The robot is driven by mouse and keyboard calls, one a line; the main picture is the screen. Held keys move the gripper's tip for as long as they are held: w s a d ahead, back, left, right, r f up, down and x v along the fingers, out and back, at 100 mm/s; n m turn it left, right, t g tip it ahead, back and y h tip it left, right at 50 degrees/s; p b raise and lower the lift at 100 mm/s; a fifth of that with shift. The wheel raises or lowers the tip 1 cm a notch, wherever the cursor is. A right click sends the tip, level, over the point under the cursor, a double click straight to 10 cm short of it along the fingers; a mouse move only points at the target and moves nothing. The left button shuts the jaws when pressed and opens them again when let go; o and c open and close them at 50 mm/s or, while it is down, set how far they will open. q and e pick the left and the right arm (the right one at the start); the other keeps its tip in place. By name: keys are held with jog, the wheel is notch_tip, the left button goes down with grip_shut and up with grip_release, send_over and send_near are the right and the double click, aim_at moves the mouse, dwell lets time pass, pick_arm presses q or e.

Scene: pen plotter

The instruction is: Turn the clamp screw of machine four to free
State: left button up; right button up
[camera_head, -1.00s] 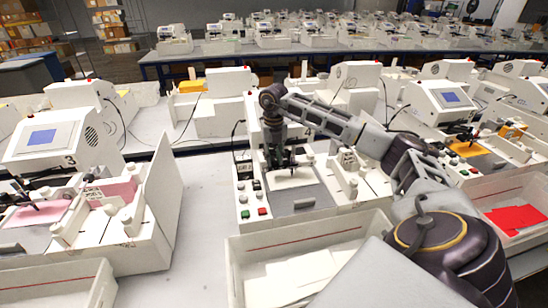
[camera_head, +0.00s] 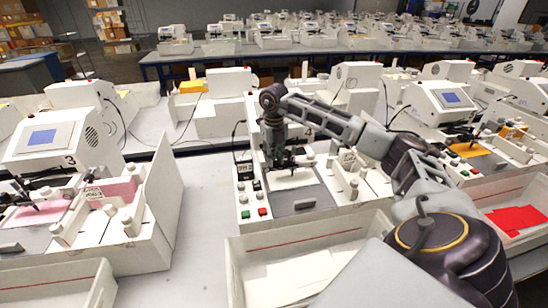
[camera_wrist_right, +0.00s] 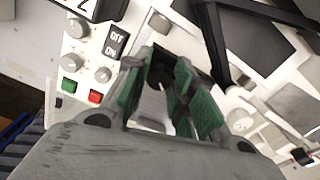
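Machine four (camera_head: 308,131) is the white plotter in the middle of the head view, with a grey bed (camera_head: 300,200) and a small white sheet (camera_head: 293,178). My right gripper (camera_head: 279,162) points down at its pen carriage, above the back of the sheet. In the right wrist view, the green-padded fingers of this gripper (camera_wrist_right: 167,70) stand apart on either side of a dark round part (camera_wrist_right: 158,76), which looks like the clamp screw. Whether the pads touch it is unclear. The screw is hidden behind the gripper in the head view. My left gripper is out of view.
An off/on switch (camera_wrist_right: 114,41), grey knobs, and a green (camera_wrist_right: 68,85) and a red button (camera_wrist_right: 95,96) lie left of my right fingers. A tray of paper (camera_head: 290,268) stands before the machine. Machine three (camera_head: 75,140) is at left, with bare table between.

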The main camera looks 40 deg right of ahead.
jog(key=o, duration=0.4)
notch_tip(320, 180, up, 12)
dwell(0.9)
dwell(0.3)
jog(key=shift+s, duration=0.1)
dwell(0.4)
